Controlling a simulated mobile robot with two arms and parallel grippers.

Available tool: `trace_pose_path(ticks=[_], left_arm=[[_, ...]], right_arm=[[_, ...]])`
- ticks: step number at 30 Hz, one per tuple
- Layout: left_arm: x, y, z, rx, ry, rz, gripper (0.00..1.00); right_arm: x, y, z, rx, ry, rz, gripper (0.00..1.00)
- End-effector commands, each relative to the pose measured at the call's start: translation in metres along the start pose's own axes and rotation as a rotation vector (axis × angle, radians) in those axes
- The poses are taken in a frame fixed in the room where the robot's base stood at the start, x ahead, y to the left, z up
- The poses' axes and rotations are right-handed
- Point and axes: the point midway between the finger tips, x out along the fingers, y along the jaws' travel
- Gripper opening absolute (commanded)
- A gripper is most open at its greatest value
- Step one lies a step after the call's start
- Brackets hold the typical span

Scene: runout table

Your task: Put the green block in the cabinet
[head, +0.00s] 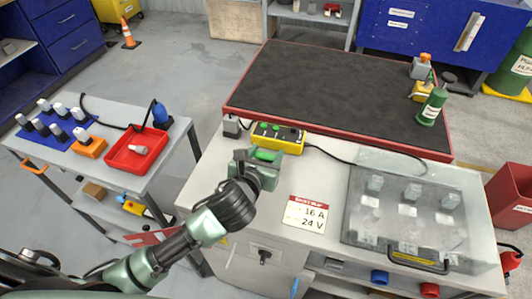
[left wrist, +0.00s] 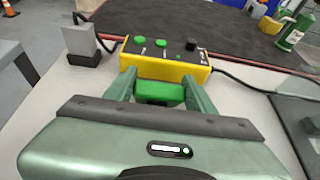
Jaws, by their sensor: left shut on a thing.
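My left gripper (head: 263,160) is over the white worktop, shut on a small green block (head: 265,154). The block also shows between the two fingers in the left wrist view (left wrist: 160,92), right in front of a yellow box (left wrist: 165,62) with green buttons and a black knob. I cannot tell whether block and box touch. A clear-lidded case (head: 350,222) with a dark handle and several pale items inside lies on the worktop at right; its lid looks closed. I cannot tell whether this is the task's cabinet; blue cabinets (head: 408,45) stand at the back. My right gripper is not in view.
A sign (head: 305,214) reading 16 A 24 V lies on the worktop. Black cables run from the yellow box. A dark, red-edged table (head: 320,85) is behind, with a green bottle (head: 433,105) at its right. A side cart (head: 160,165) holds a red tray (head: 118,158).

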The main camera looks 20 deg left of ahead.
Motion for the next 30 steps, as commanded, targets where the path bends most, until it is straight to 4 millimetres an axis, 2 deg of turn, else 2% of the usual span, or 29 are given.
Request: trace_pose_path(ticks=[3,4,6,16,19,23,30], left_arm=[[0.001,0.0,-0.002,0.001,-0.001,0.0,0.1],[0.001,0.0,-0.003,0.001,0.0,0.001,0.57],[0.001,0.0,-0.002,0.0,0.0,0.001,0.76],[0.001,0.0,-0.001,0.0,0.0,0.0,0.76],[-0.005,0.0,0.0,0.001,0.001,-0.001,0.76],[-0.026,0.0,0.0,0.001,0.0,-0.001,0.76],[-0.079,0.0,-0.001,0.001,0.001,-0.002,0.76]], right_arm=[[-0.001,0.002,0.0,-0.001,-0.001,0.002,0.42],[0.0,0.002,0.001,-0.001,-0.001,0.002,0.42],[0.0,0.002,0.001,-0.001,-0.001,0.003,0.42],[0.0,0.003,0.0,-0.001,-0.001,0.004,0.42],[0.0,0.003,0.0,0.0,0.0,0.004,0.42],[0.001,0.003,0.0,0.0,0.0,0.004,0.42],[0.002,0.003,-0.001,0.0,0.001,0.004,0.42]])
